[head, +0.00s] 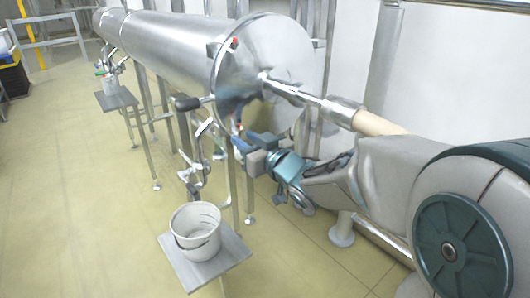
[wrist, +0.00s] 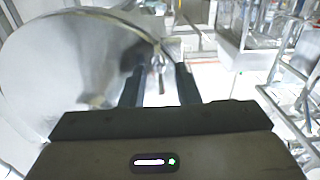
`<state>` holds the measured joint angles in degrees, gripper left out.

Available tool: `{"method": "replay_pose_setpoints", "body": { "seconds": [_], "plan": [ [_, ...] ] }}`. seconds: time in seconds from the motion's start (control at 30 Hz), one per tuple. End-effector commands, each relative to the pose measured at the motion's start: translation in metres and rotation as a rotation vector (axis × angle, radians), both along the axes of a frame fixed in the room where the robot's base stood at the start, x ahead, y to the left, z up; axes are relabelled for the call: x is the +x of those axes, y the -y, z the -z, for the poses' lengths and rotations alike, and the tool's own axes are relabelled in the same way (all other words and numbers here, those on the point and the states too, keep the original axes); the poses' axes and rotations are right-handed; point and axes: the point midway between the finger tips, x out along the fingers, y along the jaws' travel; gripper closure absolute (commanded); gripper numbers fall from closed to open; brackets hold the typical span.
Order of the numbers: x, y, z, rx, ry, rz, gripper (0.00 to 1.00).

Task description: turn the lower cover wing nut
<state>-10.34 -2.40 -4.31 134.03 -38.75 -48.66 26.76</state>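The large steel cylinder's round end cover (head: 290,50) has a small red-marked fitting (head: 239,125) at its lower rim, which looks like the lower wing nut. My gripper (head: 240,145) is at that lower rim, just below and beside the fitting. In the wrist view, a small metal wing nut (wrist: 159,62) at the rim of the cover (wrist: 60,60) shows between the two fingers of my gripper (wrist: 160,75). The fingers are apart, with a gap on both sides of the nut. Whether either finger touches it cannot be told.
A second red-marked fitting (head: 235,42) is higher on the rim. A steel pipe (head: 310,98) runs out from the cover above my arm. Valves and piping (head: 205,150) stand left of my gripper. A white bucket (head: 196,230) sits on a small grey platform (head: 228,252). Open floor lies left.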

Motion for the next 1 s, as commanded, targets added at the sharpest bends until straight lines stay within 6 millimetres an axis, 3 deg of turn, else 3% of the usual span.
{"method": "replay_pose_setpoints", "body": {
  "seconds": [0.47, 1.0],
  "plan": [
    [-0.084, 0.056, -0.001, 0.001, 0.002, 0.002, 0.72],
    [-0.104, 0.069, 0.000, -0.001, -0.001, -0.001, 0.72]
  ]
}}
